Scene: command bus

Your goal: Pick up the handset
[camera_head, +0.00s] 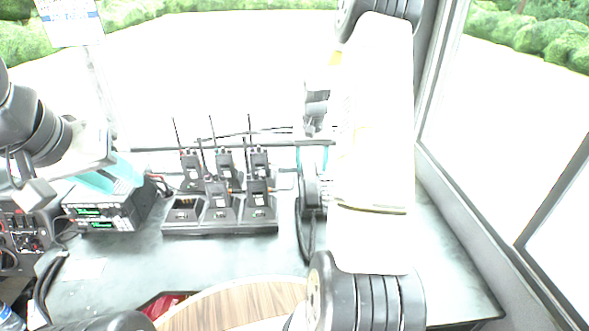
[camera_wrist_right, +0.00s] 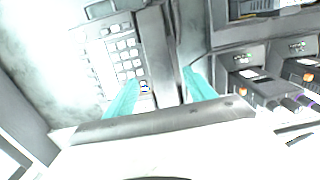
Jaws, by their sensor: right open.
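In the right wrist view a desk phone with a keypad (camera_wrist_right: 122,50) lies below my right gripper (camera_wrist_right: 161,76). A long grey bar, which looks like the handset (camera_wrist_right: 155,45), lies beside the keypad. My right gripper is open, its two teal fingers apart on either side of the bar; I cannot tell whether they touch it. In the head view my right arm hides the phone and most of that gripper.
Several walkie-talkies stand in a charger rack (camera_head: 220,228) on the grey counter, and some show at the right wrist view's right edge. Stacked radio units (camera_head: 108,214) stand at the left. A round wooden surface (camera_head: 235,303) is in front. The counter is bare before the rack.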

